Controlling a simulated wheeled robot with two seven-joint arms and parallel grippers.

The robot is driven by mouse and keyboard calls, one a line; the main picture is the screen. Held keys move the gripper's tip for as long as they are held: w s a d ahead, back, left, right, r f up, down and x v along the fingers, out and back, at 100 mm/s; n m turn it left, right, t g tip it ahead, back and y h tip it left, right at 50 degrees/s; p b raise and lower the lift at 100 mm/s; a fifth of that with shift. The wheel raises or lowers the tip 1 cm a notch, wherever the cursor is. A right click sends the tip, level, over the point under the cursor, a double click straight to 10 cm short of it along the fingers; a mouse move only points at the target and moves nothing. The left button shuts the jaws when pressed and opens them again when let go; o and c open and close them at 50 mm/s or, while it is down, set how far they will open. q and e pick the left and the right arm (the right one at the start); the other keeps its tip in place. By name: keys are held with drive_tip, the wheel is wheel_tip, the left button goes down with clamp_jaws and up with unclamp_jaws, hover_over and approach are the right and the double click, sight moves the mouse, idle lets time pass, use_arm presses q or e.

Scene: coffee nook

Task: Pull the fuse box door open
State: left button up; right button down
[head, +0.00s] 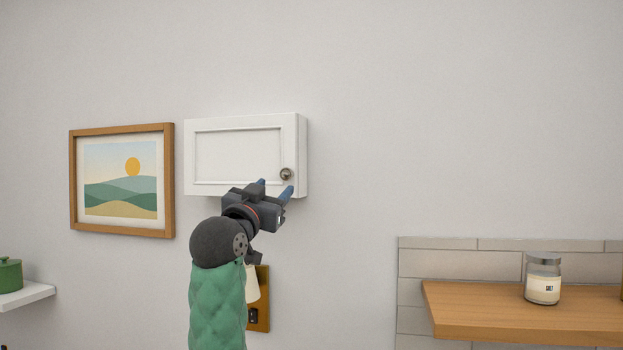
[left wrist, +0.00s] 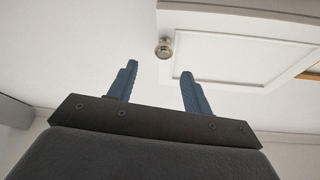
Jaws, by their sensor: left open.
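The fuse box is a white wall cabinet with a framed door (head: 238,155), and the door is closed. A round metal knob (head: 287,174) sits near the door's lower right corner. In the left wrist view the knob (left wrist: 165,47) shows beyond the fingers, with the white door (left wrist: 235,58) to its right. My left gripper (head: 275,187) is open and empty, with its blue fingertips just below the knob in the head view. In the left wrist view the gripper (left wrist: 158,75) has a clear gap between its fingers, and the knob stands ahead of that gap, apart from them. My right gripper is not in view.
A framed landscape picture (head: 121,180) hangs left of the box. A green pot (head: 10,275) stands on a white shelf at the left. The wall right of the box is clear.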

sight(285, 176)
use_arm(q)
drive_tip(key=shift+a+p+x, duration=0.15)
drive_tip(key=shift+p+x, duration=1.1)
drive_tip(key=shift+x, duration=0.65)
drive_tip(key=shift+a+p+x, duration=0.15)
drive_tip(key=shift+p+x, duration=1.1)
drive_tip(key=shift+x, duration=0.6)
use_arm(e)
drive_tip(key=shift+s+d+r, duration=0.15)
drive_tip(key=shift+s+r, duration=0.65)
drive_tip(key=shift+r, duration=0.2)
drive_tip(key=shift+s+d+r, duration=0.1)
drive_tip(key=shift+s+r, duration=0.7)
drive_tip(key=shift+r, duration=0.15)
use_arm(q)
drive_tip(key=shift+w, duration=0.15)
drive_tip(key=shift+c, duration=0.2)
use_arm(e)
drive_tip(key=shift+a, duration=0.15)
use_arm(q)
clamp_jaws()
